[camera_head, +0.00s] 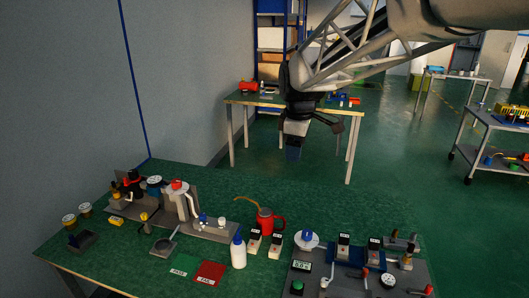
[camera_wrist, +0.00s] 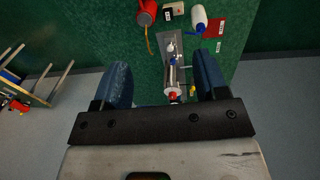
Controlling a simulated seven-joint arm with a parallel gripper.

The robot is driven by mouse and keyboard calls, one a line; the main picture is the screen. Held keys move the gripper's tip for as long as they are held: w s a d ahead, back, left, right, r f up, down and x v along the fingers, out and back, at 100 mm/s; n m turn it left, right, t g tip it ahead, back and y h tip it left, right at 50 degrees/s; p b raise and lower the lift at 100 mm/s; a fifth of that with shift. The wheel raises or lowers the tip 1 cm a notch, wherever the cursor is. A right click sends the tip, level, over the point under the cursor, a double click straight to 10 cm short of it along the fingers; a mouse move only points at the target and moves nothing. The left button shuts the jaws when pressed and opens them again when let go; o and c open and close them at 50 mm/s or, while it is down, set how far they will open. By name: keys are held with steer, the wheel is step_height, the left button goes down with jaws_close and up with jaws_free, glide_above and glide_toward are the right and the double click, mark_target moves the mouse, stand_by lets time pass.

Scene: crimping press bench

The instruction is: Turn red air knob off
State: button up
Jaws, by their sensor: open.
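My gripper (camera_head: 293,150) hangs above and behind the green bench, clear of everything on it. In the wrist view its two blue fingers (camera_wrist: 163,84) are spread wide with nothing held. A red knob (camera_head: 131,176) stands on a dark valve body at the left end of the grey press base. A red cap (camera_head: 177,185) tops the grey press cylinder (camera_head: 178,203) to its right. In the wrist view a red round part (camera_wrist: 173,96) shows between the fingers, well below them; I cannot tell which red part it is. The knob's exact setting is too small to read.
A round gauge (camera_head: 154,182) stands beside the valve. A red oil can (camera_head: 266,221), a white bottle (camera_head: 238,251) and green and red mats are further right. A grey control panel (camera_head: 340,284) with levers fills the front right. Free air surrounds my gripper.

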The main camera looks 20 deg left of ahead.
steer(key=w+a+f+n, duration=0.2)
steer(key=w+a+n, duration=0.2)
steer(key=a, duration=0.7)
steer(key=n+g, duration=0.1)
steer(key=n, duration=1)
glide_above(176, 180)
step_height(176, 180, down, 13)
steer(key=shift+s+f, duration=0.1)
steer(key=shift+f, duration=0.15)
steer(key=shift+f, duration=3.75)
steer(key=c, duration=0.9)
